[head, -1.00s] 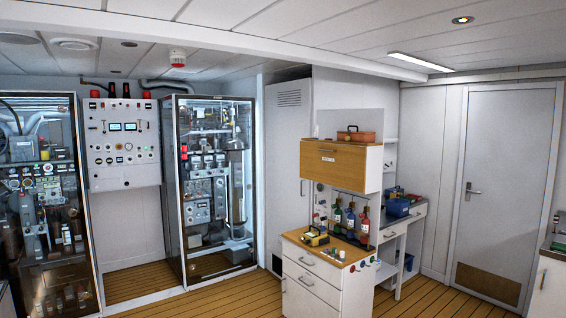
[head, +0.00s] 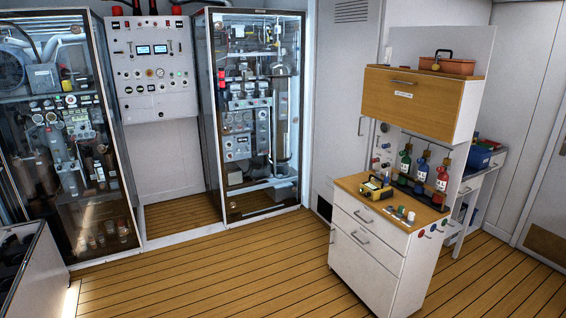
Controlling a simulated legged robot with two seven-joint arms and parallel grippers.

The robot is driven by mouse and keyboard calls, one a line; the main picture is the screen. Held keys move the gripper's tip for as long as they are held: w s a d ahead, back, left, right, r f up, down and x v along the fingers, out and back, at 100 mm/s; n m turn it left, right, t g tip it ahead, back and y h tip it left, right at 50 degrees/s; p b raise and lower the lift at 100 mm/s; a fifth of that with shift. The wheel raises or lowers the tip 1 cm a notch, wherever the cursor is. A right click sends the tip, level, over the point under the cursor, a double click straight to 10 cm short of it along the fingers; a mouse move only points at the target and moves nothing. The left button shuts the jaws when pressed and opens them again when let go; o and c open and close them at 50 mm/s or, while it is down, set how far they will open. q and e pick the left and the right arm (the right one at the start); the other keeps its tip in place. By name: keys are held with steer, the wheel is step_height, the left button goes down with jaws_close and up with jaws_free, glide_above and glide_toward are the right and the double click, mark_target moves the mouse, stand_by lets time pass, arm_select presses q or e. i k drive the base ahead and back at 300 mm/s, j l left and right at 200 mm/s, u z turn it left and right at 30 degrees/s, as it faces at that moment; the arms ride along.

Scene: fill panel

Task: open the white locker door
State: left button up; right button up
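The white locker door (head: 343,95) is a tall white panel in the back wall, right of the glass cabinets. It has vent slots (head: 352,11) at its top and a small upright handle (head: 360,126) near its right edge. It looks shut. Its lower right part is hidden behind the white drawer unit. Neither of my grippers is in view.
A white drawer unit (head: 367,262) with a wooden top stands in front and right of the locker. A wood-fronted wall cabinet (head: 412,95) hangs above it. Glass cabinets (head: 262,120) line the left. The wooden floor (head: 215,275) between is clear.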

mark_target(349, 31)
steer(key=i, duration=2.8)
